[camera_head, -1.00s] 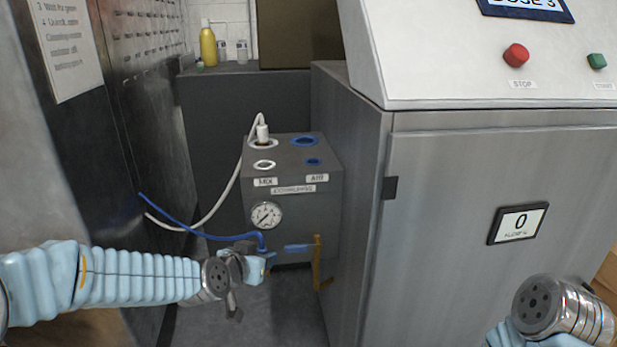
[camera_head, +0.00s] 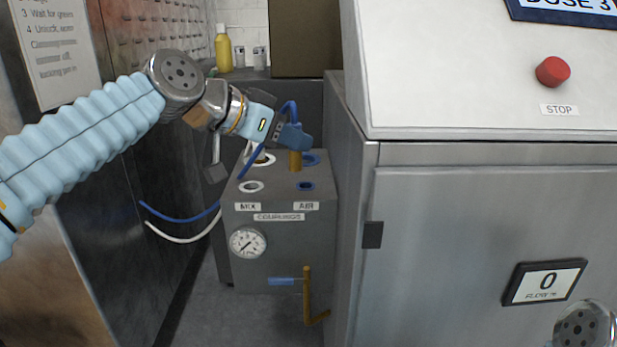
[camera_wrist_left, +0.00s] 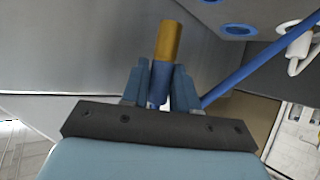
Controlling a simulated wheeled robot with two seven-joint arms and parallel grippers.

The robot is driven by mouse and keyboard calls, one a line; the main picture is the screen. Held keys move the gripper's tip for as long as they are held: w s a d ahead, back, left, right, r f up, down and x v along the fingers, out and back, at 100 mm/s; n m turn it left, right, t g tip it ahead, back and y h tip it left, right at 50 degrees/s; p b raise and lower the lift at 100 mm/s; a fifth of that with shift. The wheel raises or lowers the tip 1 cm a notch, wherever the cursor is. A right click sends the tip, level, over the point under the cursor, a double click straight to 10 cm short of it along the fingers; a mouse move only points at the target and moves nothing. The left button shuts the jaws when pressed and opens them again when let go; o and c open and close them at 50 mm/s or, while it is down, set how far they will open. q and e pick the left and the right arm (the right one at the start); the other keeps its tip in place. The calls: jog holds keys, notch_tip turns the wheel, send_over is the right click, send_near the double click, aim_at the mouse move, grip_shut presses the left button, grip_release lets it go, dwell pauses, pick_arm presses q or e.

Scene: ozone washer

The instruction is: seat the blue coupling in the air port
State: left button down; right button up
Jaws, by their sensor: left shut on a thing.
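The blue coupling (camera_wrist_left: 160,82) has a brass nose (camera_head: 295,161). My left gripper (camera_head: 293,138) is shut on its blue body, which shows between the fingers in the left wrist view. The nose points down above the grey coupling box (camera_head: 283,242). Above the AIR label (camera_head: 306,206) are a small blue-ringed hole (camera_head: 306,186) and a larger blue ring (camera_head: 311,157) behind, partly hidden by the nose. In the left wrist view the nose is apart from a blue ring (camera_wrist_left: 238,30). My right gripper is out of view; only its arm's end shows at lower right.
A blue hose (camera_head: 178,217) hangs left of the box, beside a white hose (camera_head: 187,238). The MIX side has white rings (camera_head: 250,187). A gauge (camera_head: 248,243) and a brass pipe (camera_head: 307,290) are on the front. A steel cabinet (camera_head: 440,240) stands close on the right.

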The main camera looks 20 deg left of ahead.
pick_arm(q)
jog(key=w+f, duration=0.4)
jog(key=w, duration=0.1)
jog(key=w+f, duration=0.3)
jog(key=shift+w+a, duration=0.1)
jog(key=shift+a, duration=0.05)
jog(key=shift+w+f+b, duration=0.2)
jog(key=shift+f+b, duration=0.1)
jog(key=shift+f, duration=1.85)
jog(key=c, duration=1.1)
grip_release()
jog(key=shift+o, duration=1.1)
jog(key=shift+w+r, duration=0.1)
jog(key=shift+r, duration=0.15)
